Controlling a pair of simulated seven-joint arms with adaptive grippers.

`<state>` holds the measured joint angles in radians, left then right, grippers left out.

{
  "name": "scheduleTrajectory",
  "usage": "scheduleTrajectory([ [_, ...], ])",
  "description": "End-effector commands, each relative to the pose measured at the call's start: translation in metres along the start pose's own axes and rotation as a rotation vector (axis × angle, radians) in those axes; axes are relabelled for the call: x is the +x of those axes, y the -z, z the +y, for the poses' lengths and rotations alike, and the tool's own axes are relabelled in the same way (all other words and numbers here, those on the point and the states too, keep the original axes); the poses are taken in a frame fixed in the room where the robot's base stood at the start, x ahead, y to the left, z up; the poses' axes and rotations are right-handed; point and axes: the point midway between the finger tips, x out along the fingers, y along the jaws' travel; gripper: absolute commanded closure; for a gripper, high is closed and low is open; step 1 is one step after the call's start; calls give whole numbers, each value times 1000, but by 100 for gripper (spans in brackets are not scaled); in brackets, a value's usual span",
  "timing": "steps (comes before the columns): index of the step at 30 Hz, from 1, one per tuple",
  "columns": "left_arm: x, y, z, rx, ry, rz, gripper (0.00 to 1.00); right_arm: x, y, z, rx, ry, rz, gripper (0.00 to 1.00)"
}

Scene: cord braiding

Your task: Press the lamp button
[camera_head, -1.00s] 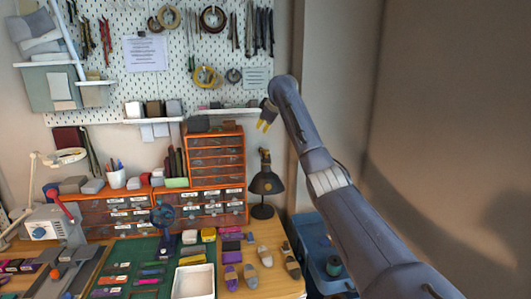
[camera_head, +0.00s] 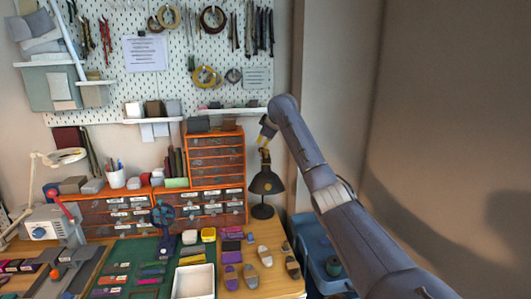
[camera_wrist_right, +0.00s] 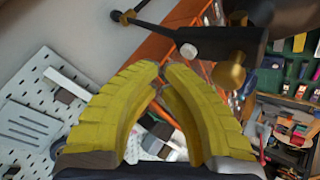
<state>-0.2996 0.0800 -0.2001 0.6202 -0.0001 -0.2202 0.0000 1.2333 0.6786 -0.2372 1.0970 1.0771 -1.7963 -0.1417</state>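The lamp (camera_head: 265,183) is a black desk lamp with a cone shade, standing at the right end of the bench against the orange drawers. In the right wrist view its dark upper bracket (camera_wrist_right: 222,45) shows with brass knobs and a small round white button (camera_wrist_right: 188,50). My right gripper (camera_head: 262,142) is just above the lamp's top in the head view. In the wrist view its yellow fingers (camera_wrist_right: 163,68) have their tips together with nothing held. The tips are close to the white button in the picture; I cannot tell whether they touch. My left gripper is not in view.
Orange drawer units (camera_head: 215,160) stand behind and left of the lamp, below a white pegboard (camera_head: 180,45). Sandals (camera_head: 265,256) and a white tray (camera_head: 194,282) lie in front. A blue bin (camera_head: 318,252) stands right of the bench.

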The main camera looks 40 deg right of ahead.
Motion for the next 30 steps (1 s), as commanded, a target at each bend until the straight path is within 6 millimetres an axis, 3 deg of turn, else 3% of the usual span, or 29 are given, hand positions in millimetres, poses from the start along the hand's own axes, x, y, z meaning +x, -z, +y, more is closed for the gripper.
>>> scheduleTrajectory([
  [2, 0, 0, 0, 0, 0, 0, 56, 0, 0, 0, 0, 0, 0, 100],
  [3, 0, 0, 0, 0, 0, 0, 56, 0, 0, 0, 0, 0, 0, 95],
  [5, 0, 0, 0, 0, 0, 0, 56, 0, 0, 0, 0, 0, 0, 100],
  [30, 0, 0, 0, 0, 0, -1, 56, 0, 0, 0, 0, 0, 0, 100],
])
